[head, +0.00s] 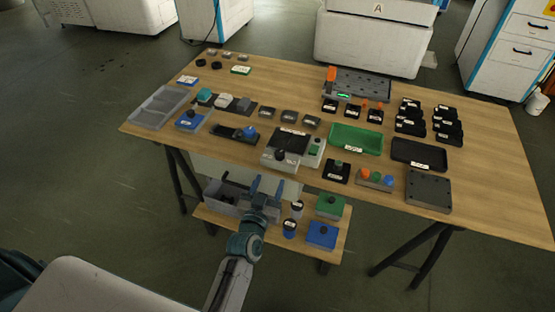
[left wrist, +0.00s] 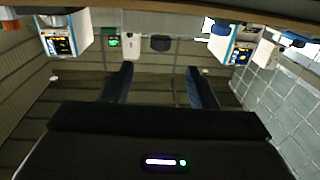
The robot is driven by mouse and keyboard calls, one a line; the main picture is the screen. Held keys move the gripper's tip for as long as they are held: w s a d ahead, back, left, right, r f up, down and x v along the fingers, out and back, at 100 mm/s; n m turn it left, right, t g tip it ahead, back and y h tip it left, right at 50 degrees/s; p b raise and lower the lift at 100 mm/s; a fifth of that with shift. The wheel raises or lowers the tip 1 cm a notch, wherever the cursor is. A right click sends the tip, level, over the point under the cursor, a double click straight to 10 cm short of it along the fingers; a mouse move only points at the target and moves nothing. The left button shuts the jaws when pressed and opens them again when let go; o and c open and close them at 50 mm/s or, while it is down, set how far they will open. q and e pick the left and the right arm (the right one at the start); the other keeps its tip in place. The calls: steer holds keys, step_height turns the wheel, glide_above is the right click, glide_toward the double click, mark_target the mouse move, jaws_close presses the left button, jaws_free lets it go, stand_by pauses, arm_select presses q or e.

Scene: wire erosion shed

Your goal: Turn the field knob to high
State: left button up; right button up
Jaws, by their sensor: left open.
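A grey and black device (head: 287,146) stands at the front middle of the table, with a dark round knob (head: 280,155) on its front part. I take this to be the field knob; its label and setting are too small to read. My left gripper (head: 268,187) is open and empty in the head view, in front of the table's near edge and apart from the device. Its two blue fingers also show spread in the left wrist view (left wrist: 160,87), with nothing between them. My right gripper is not in view.
The wooden table (head: 480,130) carries a green tray (head: 356,139), a dark tray (head: 420,154) and several small blocks. A lower shelf (head: 232,228) holds a grey bin (head: 222,197), cups and boxes near my left gripper. The floor at left is clear.

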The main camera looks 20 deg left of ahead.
mark_target(278, 159)
arm_select(q)
steer(key=w+p, duration=0.1)
steer(key=w, duration=0.3)
steer(key=w+p, duration=0.2)
steer(key=w, duration=0.2)
steer(key=shift+w+a, duration=0.2)
steer(key=shift+w, duration=0.8)
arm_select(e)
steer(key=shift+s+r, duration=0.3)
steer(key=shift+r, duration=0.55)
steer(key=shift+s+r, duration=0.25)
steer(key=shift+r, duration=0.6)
arm_select(q)
steer(key=shift+c, duration=0.2)
steer(key=c, duration=0.9)
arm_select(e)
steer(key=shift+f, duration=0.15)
